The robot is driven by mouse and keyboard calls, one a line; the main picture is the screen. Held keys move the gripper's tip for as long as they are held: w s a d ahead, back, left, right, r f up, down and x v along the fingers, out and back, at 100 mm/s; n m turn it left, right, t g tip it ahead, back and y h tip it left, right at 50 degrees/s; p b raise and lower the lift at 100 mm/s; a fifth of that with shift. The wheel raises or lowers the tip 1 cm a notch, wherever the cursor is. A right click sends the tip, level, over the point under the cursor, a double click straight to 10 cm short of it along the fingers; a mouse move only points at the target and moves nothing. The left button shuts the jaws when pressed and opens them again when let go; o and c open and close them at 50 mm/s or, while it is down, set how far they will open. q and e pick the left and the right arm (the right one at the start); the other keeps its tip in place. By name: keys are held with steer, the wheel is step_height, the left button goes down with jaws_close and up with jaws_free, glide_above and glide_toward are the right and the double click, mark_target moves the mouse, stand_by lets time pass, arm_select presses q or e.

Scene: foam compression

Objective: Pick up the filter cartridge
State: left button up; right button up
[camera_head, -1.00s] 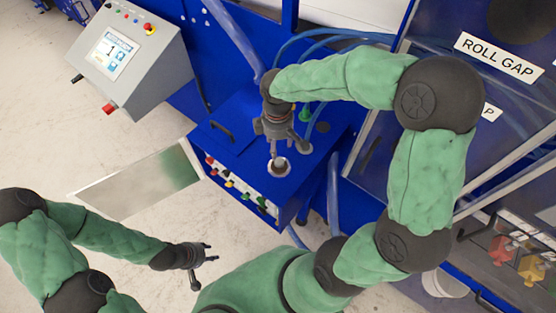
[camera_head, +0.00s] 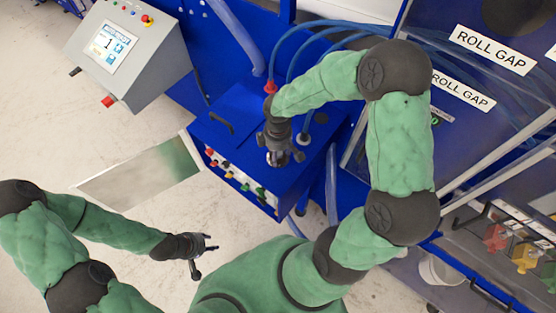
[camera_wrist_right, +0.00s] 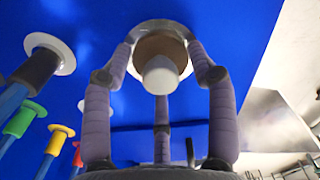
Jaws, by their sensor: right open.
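The filter cartridge (camera_wrist_right: 160,76) shows in the right wrist view as a white rounded cap in a brown, light-rimmed round opening in the blue cabinet top (camera_head: 240,110). My right gripper (camera_head: 279,158) is directly over that opening in the head view. Its fingers (camera_wrist_right: 160,70) are spread around the cap, with their tips near the rim; I cannot tell whether they touch. The gripper hides most of the opening in the head view. My left gripper (camera_head: 205,246) is in free space at the lower left, with its fingers apart and nothing visible between them.
A tilted metal plate (camera_head: 140,178) is left of the cabinet. A grey control box (camera_head: 120,50) with a screen stands upper left. Blue hoses (camera_head: 300,50) run behind my right arm. Coloured fittings (camera_head: 240,180) line the cabinet front. A white bucket (camera_head: 440,270) stands lower right.

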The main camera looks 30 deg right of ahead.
steer(key=shift+s, duration=0.1)
jaws_close()
step_height(320, 180, up, 18)
steer(key=shift+b, duration=0.45)
stand_by(0.4)
